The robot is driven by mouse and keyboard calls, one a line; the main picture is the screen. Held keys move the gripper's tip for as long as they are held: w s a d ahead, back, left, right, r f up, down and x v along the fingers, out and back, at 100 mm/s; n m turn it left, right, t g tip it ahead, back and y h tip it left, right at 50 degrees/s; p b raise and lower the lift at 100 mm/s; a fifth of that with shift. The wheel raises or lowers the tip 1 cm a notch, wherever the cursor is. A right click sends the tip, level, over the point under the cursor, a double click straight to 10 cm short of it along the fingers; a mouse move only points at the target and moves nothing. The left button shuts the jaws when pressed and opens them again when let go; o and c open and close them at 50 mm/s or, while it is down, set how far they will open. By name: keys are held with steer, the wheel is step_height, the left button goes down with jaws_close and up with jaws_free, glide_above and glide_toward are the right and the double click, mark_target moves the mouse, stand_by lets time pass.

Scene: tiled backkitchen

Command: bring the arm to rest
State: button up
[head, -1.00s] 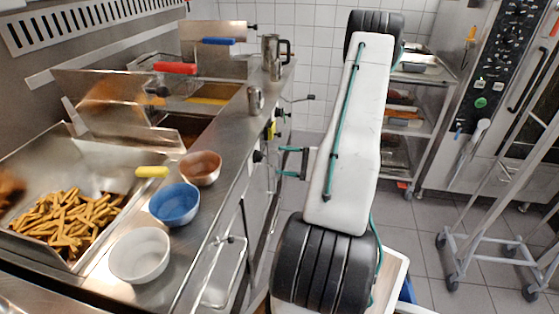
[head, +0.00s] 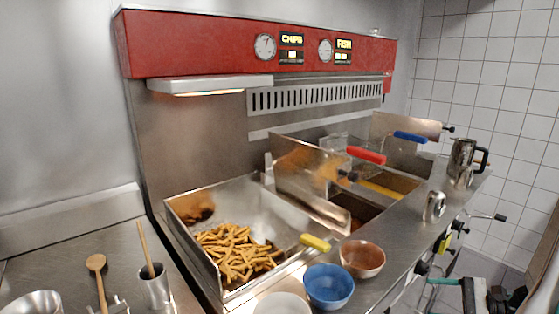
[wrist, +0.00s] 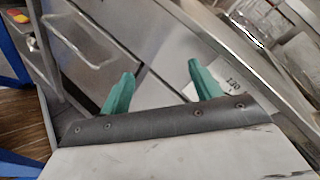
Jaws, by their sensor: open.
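My gripper (wrist: 161,74) shows in the wrist view with its two green fingers apart and nothing between them. Behind the fingers are steel cabinet fronts (wrist: 95,35) with a bar handle. In the head view only a bit of my gripper (head: 443,282) shows at the lower right, beside the front of the fryer counter. Most of my arm is outside that view, so its full pose is hidden. I cannot tell whether the fingers touch the cabinet front.
The steel counter (head: 395,232) holds a blue bowl (head: 329,288), a copper-coloured bowl (head: 362,260), a shaker (head: 434,206) and a steel jug (head: 462,160). A chip tray (head: 185,235) lies behind the bowls. Handles and knobs stick out along the counter front near my gripper.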

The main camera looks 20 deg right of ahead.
steer(key=s+a+r+n+g+h, duration=0.3)
steer(key=a+r+n, duration=0.3)
steer(key=a+r, duration=0.2)
steer(key=s+a+r+n+g+h, duration=0.3)
steer(key=a+r+n, duration=0.3)
steer(key=a+r, duration=0.2)
steer(key=s+a+r+n+g+h, duration=0.3)
steer(key=a+r+n+h, duration=0.2)
steer(key=a+r, duration=0.4)
steer(key=a+n, duration=0.1)
steer(key=a, duration=0.1)
steer(key=shift+s+a+h, duration=0.3)
steer(key=shift+s+a, duration=0.1)
